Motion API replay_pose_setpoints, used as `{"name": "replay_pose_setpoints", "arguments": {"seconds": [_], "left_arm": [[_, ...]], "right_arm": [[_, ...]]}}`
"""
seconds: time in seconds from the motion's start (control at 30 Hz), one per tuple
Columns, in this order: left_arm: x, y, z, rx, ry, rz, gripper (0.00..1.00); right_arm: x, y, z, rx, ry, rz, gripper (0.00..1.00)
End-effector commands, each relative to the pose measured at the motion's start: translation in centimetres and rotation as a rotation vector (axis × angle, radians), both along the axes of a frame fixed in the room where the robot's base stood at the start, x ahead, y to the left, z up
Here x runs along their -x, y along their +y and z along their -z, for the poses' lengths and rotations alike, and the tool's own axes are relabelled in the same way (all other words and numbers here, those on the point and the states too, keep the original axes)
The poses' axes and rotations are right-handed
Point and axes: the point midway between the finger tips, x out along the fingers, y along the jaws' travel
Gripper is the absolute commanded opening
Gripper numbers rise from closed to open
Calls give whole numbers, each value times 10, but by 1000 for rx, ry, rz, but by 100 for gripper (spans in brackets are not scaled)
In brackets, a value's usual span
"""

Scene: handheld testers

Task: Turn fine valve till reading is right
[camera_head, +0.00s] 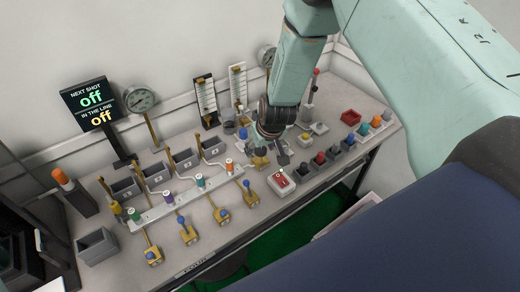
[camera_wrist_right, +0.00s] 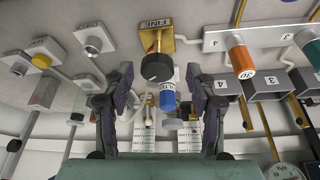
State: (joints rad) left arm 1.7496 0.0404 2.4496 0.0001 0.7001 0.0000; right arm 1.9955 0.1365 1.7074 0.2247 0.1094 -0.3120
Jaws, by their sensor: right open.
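The fine valve (camera_wrist_right: 157,67), a black knob on a brass stem and a yellow plate marked FINE, shows in the right wrist view. My right gripper (camera_wrist_right: 159,108) is open, with one finger on each side of the picture; the knob lies above the gap between the fingertips, and nothing is held. In the head view my right gripper (camera_head: 268,146) points down at the bench beside a brass fitting (camera_head: 259,161), partly covering it. Two white scales (camera_head: 206,98) (camera_head: 238,86) stand behind; their readings are too small to tell. My left gripper is out of view.
A black sign (camera_head: 90,104) reads "NEXT SHOT off, IN THE LINE off". A round gauge (camera_head: 140,98) stands beside it. A blue-capped part (camera_wrist_right: 168,97) shows between the fingers. A red-topped box (camera_head: 281,181) and a row of coloured knobs (camera_head: 348,138) crowd the right side.

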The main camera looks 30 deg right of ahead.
Motion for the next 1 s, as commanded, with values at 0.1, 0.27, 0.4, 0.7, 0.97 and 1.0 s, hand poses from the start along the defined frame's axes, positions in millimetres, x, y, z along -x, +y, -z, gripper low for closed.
{"name": "replay_pose_setpoints", "arguments": {"seconds": [0.1, 0.27, 0.4, 0.7, 0.97, 1.0], "left_arm": [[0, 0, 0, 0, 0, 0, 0], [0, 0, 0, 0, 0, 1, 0], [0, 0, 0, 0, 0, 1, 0], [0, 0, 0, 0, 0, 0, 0], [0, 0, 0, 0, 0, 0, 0], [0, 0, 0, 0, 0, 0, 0]], "right_arm": [[-2, 0, 1, 0, -1, 1, 57], [-2, 1, 1, 0, -1, 1, 57], [-2, 1, 1, 0, -1, 1, 45], [-2, 1, 1, 0, 0, 1, 20], [-2, 1, 1, -1, 0, 2, 3], [-2, 1, 1, -1, 0, 2, 3]]}}
